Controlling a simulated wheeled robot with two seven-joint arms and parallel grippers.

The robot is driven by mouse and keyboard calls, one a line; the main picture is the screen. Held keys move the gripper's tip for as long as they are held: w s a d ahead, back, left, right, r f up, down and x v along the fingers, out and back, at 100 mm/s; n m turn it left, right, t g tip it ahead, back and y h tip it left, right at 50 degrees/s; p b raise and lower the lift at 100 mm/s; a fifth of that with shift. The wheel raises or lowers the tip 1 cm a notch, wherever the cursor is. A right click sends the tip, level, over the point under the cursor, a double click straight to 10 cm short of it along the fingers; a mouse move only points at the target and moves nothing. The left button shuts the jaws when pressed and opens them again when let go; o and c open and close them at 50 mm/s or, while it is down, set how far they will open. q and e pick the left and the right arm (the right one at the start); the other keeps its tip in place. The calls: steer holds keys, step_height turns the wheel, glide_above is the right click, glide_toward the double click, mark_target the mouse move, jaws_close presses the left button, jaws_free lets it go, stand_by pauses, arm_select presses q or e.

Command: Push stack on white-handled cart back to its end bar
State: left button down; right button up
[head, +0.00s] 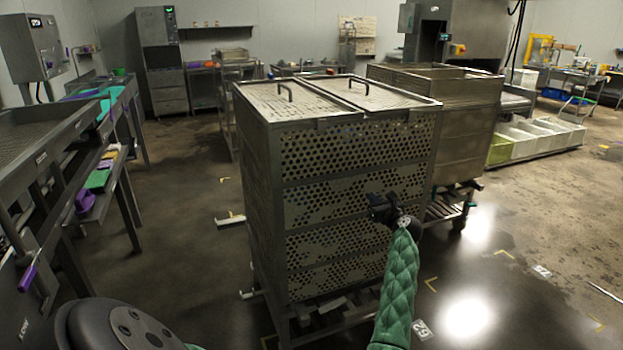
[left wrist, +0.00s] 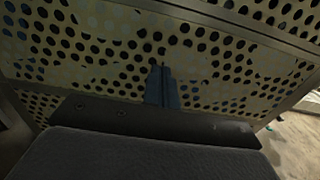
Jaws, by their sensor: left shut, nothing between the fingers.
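The stack (head: 345,190) of perforated metal crates stands upright on a low cart (head: 335,322), with two handled lids on top. It fills the middle of the head view. White pieces (head: 250,293) show low at the cart's left side. The end bar cannot be made out. My left gripper (head: 378,207) is shut and empty in front of the stack's near perforated face, right of its middle. In the left wrist view its closed fingers (left wrist: 161,88) point at the perforated panel (left wrist: 200,45); whether they touch it I cannot tell. My right gripper is not in view.
A second metal stack (head: 465,120) stands close behind to the right on a cart with teal parts (head: 468,195). A steel bench (head: 70,145) with coloured items runs along the left. White bins (head: 540,135) stand at the right. The floor at front right is clear.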

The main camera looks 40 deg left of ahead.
arm_select(q)
steer(key=v, duration=0.4)
steer(key=shift+d+b, duration=0.15)
steer(key=shift+b, duration=0.15)
stand_by(0.5)
